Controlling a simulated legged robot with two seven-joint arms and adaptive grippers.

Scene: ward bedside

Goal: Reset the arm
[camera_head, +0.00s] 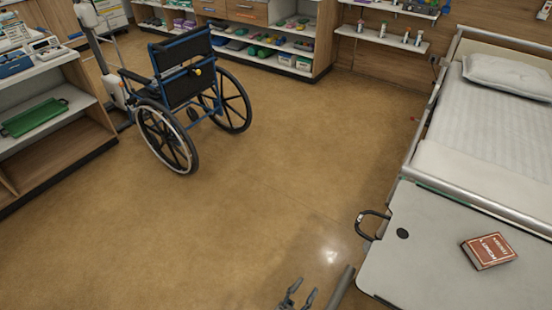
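My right gripper (307,286) shows at the bottom edge of the head view, a little right of the middle. Its two dark fingers stand apart with only bare floor seen between them, so it is open and empty. Most of the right arm is hidden below the frame. My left gripper and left arm are not in view.
A grey bedside table top (430,265) with a red book (488,251) is at the lower right, beside the bed (490,125). A blue-framed wheelchair (187,85) stands upper left. Shelves line the left and back. The middle floor (250,205) is clear.

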